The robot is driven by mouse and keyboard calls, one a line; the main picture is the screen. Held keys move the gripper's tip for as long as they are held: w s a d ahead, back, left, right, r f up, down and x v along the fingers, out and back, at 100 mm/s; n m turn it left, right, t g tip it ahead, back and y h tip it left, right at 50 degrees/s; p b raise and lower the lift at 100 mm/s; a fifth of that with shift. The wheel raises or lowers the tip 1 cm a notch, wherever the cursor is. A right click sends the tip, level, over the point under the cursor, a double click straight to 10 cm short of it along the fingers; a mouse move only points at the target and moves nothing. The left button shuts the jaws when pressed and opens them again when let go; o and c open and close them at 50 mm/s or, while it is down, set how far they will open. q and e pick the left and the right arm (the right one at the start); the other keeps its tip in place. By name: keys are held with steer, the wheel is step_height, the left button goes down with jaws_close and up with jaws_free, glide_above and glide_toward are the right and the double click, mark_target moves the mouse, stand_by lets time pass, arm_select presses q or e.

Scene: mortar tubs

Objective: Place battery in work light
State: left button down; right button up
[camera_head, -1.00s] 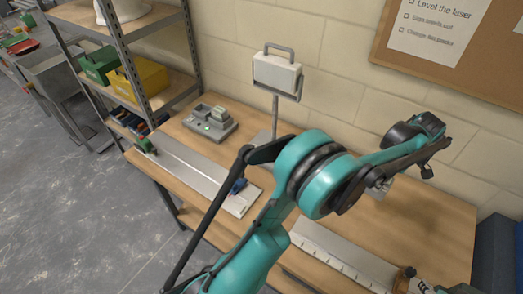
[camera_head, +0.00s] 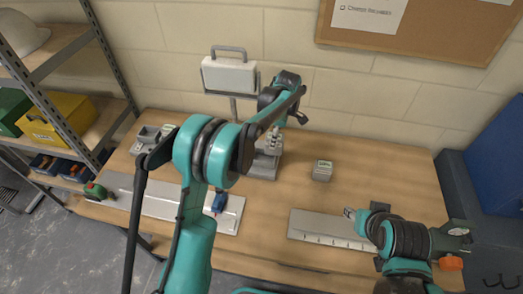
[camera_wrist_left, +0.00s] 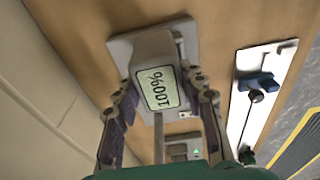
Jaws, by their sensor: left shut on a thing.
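The work light's white lamp head (camera_head: 230,75) stands at the back by the wall, on a thin pole. Its grey base (camera_head: 264,172) is partly covered by my left gripper (camera_head: 270,143). My right gripper (camera_head: 351,213) is over the front right of the table, too small to tell open or shut.
Another grey battery (camera_head: 322,172) with a green label stands right of the base. A charger (camera_head: 153,138) sits at the back left; its green light shows in the left wrist view (camera_wrist_left: 196,153). Metal strips (camera_head: 318,229) lie along the front. A shelf (camera_head: 75,60) stands left.

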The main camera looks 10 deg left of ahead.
arm_select(q)
steer(key=shift+s+a+f+b, duration=0.15)
steer(key=shift+a+f, duration=0.5)
steer(key=shift+f, duration=0.45)
steer(key=shift+a+f+b, duration=0.2)
steer(key=shift+a+f, duration=0.5)
steer(key=shift+f, duration=0.35)
steer(key=shift+s+a+f+b, duration=0.15)
steer(key=shift+a+f, duration=0.5)
steer(key=shift+f, duration=0.45)
steer(key=shift+f, duration=0.1)
steer(key=c, duration=0.9)
jaws_free()
